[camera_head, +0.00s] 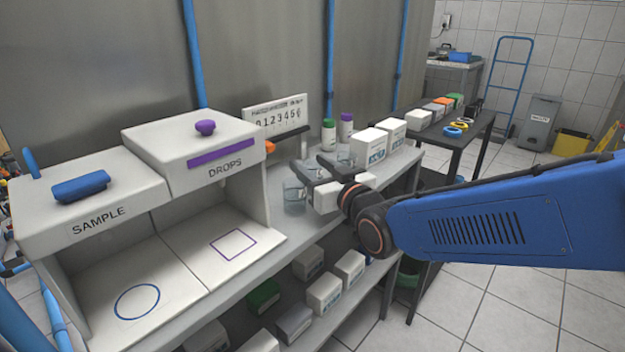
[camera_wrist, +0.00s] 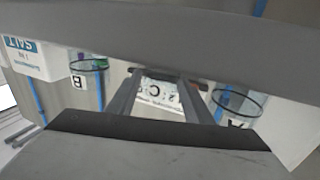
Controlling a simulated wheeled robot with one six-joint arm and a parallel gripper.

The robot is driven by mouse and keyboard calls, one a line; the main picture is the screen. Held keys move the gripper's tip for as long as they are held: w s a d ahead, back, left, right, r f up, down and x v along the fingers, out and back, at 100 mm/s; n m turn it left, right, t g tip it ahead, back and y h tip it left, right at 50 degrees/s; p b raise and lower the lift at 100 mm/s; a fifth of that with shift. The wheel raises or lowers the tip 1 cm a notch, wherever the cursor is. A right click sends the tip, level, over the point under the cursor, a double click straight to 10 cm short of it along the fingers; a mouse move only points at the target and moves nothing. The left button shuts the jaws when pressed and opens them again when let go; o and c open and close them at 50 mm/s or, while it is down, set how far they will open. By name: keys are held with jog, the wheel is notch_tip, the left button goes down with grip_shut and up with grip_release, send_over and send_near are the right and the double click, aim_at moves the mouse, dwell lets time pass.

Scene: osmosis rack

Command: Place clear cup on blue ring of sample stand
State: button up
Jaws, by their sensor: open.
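The sample stand (camera_head: 90,215) is a white open-front box marked SAMPLE at the left. A blue ring (camera_head: 137,317) is drawn on its white floor, which is empty. A clear cup (camera_head: 294,196) stands on the grey bench beside my gripper (camera_head: 313,182). In the wrist view, clear cups marked B (camera_wrist: 88,66) and A (camera_wrist: 238,106) show to either side of my fingers.
The DROPS stand (camera_head: 195,142) with a purple square (camera_head: 233,245) adjoins the sample stand. White boxes (camera_head: 370,147) and bottles with green and purple caps (camera_head: 328,134) stand behind my gripper. A number sign (camera_head: 275,114) stands at the back. Boxes fill the lower shelf (camera_head: 325,292).

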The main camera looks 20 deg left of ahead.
jog(key=c, duration=0.9)
jog(key=shift+r, duration=0.1)
